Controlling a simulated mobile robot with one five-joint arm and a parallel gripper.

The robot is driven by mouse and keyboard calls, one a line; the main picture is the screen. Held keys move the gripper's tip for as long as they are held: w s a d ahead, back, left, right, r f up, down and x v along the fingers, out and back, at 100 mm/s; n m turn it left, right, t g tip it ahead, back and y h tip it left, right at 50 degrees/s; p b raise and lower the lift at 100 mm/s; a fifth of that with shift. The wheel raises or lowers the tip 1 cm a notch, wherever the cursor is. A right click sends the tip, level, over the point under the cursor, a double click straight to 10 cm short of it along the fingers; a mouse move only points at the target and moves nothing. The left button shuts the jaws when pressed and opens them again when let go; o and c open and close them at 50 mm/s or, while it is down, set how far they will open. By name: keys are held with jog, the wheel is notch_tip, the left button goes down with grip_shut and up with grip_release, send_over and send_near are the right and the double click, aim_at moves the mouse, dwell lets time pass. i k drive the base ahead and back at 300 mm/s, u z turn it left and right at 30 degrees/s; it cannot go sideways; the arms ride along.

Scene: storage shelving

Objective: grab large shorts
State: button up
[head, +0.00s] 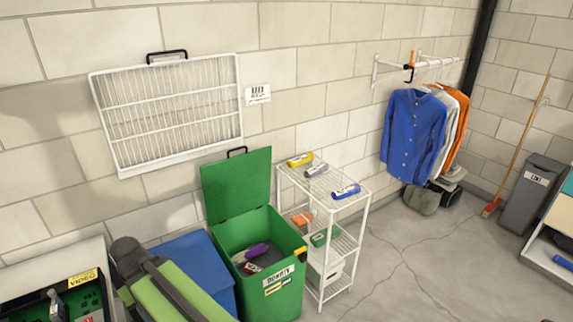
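I see no garment that I can clearly tell as large shorts. A blue buttoned shirt (412,132) hangs at the front of a white wall rail (385,66). A white garment (451,125) and an orange garment (462,112) hang behind it, partly hidden. An olive bundle (422,199) lies on the floor below them; I cannot tell what it is. An open green bin (270,292) holds a purple item (257,251) and a few small items too unclear to name. My gripper is not in view.
A white wire shelf (338,240) with small packages stands right of the bin. A broom (520,140) and grey bin (530,195) stand at right. The floor (420,270) in front is clear.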

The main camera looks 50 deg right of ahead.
aim_at(313, 172)
jog(key=z, duration=5.6)
jog(key=i, duration=0.1)
jog(key=u, duration=2.6)
jog(key=i, duration=2.95)
jog(key=u, duration=1.5)
